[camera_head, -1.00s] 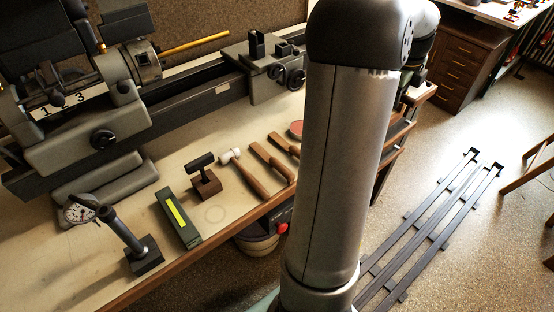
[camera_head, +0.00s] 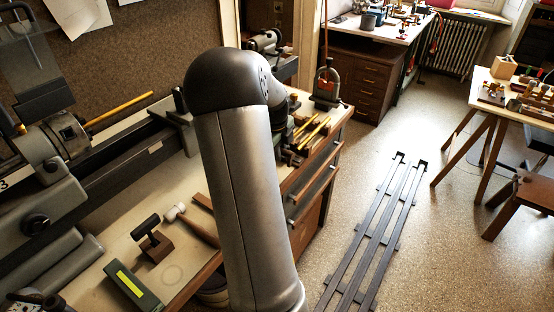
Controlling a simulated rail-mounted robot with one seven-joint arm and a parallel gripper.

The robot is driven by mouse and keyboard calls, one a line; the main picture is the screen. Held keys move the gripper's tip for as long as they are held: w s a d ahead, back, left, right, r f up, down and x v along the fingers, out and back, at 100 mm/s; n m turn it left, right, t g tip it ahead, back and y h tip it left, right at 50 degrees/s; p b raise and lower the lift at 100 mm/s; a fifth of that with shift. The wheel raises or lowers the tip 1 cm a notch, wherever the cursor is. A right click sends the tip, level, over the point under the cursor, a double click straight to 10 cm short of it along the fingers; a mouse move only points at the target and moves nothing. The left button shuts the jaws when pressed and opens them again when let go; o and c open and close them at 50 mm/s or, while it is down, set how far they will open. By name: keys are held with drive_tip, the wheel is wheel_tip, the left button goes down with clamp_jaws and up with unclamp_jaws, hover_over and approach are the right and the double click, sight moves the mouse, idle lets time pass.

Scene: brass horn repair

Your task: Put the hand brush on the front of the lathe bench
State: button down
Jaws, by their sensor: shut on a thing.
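The lathe bench (camera_head: 118,232) runs along the left, with a pale top and a brown wooden front edge. The grey lathe (camera_head: 38,195) stands along its back. I cannot make out the hand brush in this view; it may be hidden behind my arm. My silver arm link with its dark joint cover fills the middle and hides part of the bench's right end. My gripper is out of sight, so what it holds does not show.
On the bench lie a green box with a yellow label (camera_head: 133,287), a black-topped wooden block (camera_head: 152,243) and a white-headed mallet (camera_head: 176,212). Yellow rods (camera_head: 314,131) lie at the bench's far end. Dark floor rails (camera_head: 375,240) run at right; open floor surrounds them.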

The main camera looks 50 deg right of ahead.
drive_tip(key=shift+w+a+f, duration=0.1)
drive_tip(key=shift+w+f, duration=0.05)
drive_tip(key=shift+f, duration=0.1)
drive_tip(key=shift+w+a+f, duration=0.1)
drive_tip(key=shift+w+f, duration=0.1)
drive_tip(key=shift+f, duration=1.55)
drive_tip(key=shift+f, duration=0.15)
drive_tip(key=c, duration=1.7)
unclamp_jaws()
drive_tip(key=shift+o, duration=0.5)
